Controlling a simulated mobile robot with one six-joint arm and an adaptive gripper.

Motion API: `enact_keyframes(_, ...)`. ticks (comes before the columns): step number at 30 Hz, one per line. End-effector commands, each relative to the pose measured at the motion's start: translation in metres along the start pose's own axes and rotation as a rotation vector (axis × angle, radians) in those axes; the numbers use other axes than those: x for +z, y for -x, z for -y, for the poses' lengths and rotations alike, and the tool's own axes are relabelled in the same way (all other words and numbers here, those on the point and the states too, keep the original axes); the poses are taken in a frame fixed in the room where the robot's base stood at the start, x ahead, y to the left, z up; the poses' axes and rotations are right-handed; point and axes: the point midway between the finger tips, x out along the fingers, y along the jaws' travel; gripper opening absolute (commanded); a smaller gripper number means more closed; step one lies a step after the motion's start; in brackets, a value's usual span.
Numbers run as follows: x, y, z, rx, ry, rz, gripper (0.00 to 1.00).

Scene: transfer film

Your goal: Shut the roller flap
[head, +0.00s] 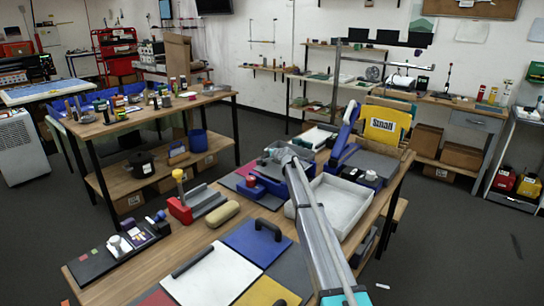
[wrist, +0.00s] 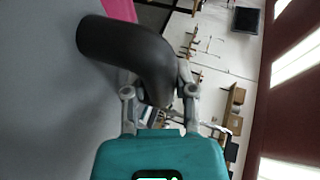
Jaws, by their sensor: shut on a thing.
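In the wrist view my gripper (wrist: 160,95) is shut on a thick dark grey curved handle (wrist: 125,50). The handle's bent end lies between the fingers, and its rounded part reaches to the upper left. Beside it is a large plain grey surface (wrist: 45,110) with a pink edge at the top; I cannot tell whether this is the roller flap. In the head view my arm reaches over the front table, and I cannot make out my fingertips there. A blue device (head: 350,152) with a raised blue part (head: 348,120) stands behind my arm.
The front table (head: 120,255) holds a white tray (head: 350,190), coloured panels, a red block (head: 180,210) and a tan roll (head: 222,213). A yellow "Small" bin (head: 382,128) stands behind. Open floor lies right of the table.

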Motion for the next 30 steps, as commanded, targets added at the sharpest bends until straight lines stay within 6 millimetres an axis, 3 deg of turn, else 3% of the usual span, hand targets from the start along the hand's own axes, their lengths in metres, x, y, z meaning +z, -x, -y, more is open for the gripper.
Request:
enact_keyframes(11,0.0011,0.0017,-0.0051,0.007,0.004,0.005,0.00)
enact_keyframes(12,0.0011,0.0018,-0.0053,0.007,0.004,0.005,0.42)
enact_keyframes(17,0.0002,0.0015,-0.0049,0.006,0.003,0.003,0.71)
enact_keyframes(30,-0.0013,0.0018,-0.0041,0.005,0.002,0.001,0.71)
